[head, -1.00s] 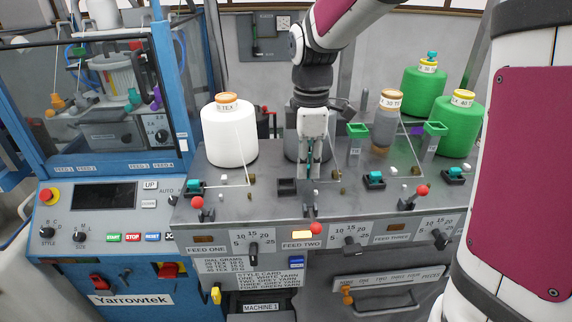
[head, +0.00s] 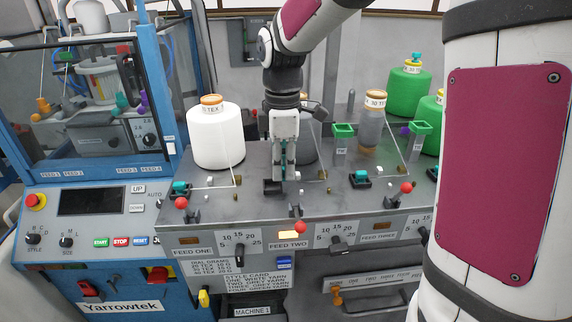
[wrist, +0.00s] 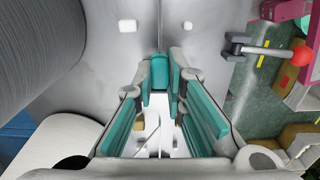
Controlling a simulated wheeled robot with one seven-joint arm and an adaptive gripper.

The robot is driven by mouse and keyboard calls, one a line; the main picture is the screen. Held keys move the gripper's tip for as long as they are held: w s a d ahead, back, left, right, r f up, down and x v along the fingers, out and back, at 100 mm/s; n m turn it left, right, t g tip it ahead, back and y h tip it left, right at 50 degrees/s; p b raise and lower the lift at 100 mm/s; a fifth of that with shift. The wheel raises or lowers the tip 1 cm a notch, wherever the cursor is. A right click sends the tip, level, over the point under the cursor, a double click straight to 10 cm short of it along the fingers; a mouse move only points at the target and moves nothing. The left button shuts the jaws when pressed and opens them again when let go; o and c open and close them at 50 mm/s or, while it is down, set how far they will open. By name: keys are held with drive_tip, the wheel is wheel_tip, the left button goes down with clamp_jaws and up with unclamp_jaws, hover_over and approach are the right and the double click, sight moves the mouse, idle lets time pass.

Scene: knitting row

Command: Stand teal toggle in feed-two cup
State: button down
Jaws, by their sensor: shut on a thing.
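My gripper (head: 283,178) points down over the grey machine top at feed two. In the wrist view its teal-padded fingers (wrist: 162,88) are closed on a small teal toggle (wrist: 160,70) at the tips. In the head view the toggle is mostly hidden by the fingers, with only a sliver of teal showing. The dark feed-two cup (head: 271,188) sits just left of the fingertips, behind the feed-two lever, and looks empty. I cannot tell whether the toggle touches the machine top. The cup cannot be made out in the wrist view.
Other teal toggles stand at feed one (head: 181,187) and feed three (head: 360,176). The feed-two lever with its red ball (head: 299,227) is close in front. Thin yarn runs nearby.

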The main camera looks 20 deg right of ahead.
sight(271, 178)
drive_tip(key=shift+w+a+f+b, duration=0.2)
drive_tip(key=shift+a+b, duration=0.1)
drive_tip(key=shift+a, duration=0.25)
drive_tip(key=shift+w+a+f+b, duration=0.15)
drive_tip(key=shift+a+b, duration=0.15)
drive_tip(key=shift+a, duration=0.2)
drive_tip(key=shift+a, duration=0.25)
drive_tip(key=shift+f, duration=1)
idle(0.7)
drive_tip(key=c, duration=1.6)
unclamp_jaws()
drive_tip(key=shift+f, duration=0.1)
drive_tip(key=shift+o, duration=0.2)
wheel_tip(271, 178, up, 12)
